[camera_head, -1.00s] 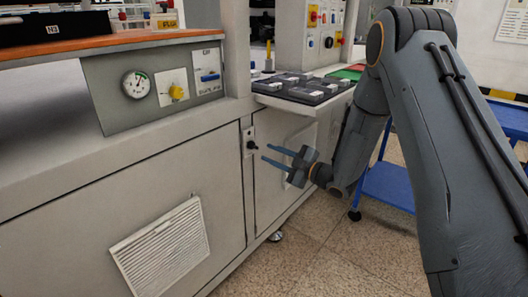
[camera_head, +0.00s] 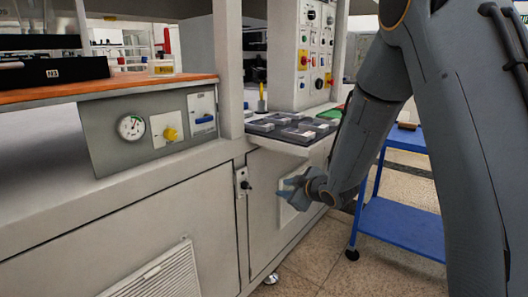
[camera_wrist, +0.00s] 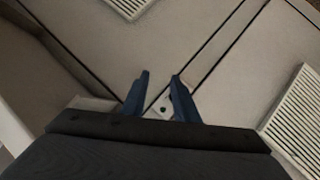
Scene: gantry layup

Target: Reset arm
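My gripper (camera_head: 287,190) is at the end of my arm, in front of the grey cabinet doors (camera_head: 262,215) below the bench. In the wrist view my gripper (camera_wrist: 158,84) shows two blue fingers standing apart with nothing between their tips. Beyond the fingers is the door latch plate (camera_wrist: 161,106) with a small dark knob; the latch plate also shows in the head view (camera_head: 242,183), left of my gripper. The fingers look clear of the doors, but the exact gap cannot be told.
A shelf with dark trays (camera_head: 290,128) juts out above my gripper. A blue cart (camera_head: 400,222) stands behind my arm at the right. A panel with a gauge (camera_head: 131,127) and yellow knob is at the left. Open floor (camera_head: 310,262) lies below.

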